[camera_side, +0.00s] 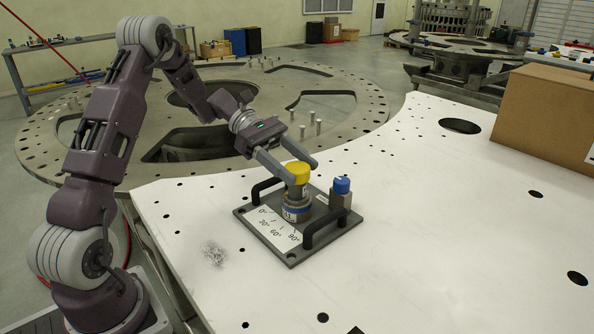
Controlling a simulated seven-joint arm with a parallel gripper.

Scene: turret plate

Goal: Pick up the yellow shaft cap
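The yellow shaft cap (299,172) sits on top of an upright round shaft with a blue-and-white ring (296,211) at its base. The shaft stands on a dark square plate (291,257) marked with angles. My gripper (301,170) is at the cap, with one finger on the left side and one on the right behind it. The fingers look spread around the cap. I cannot tell whether they touch it.
Two black handles (325,224) rise from the plate on either side of the shaft. A blue-topped block (341,190) stands close at its right. A cardboard box (548,112) is at the right of the white table (430,230), which has several holes.

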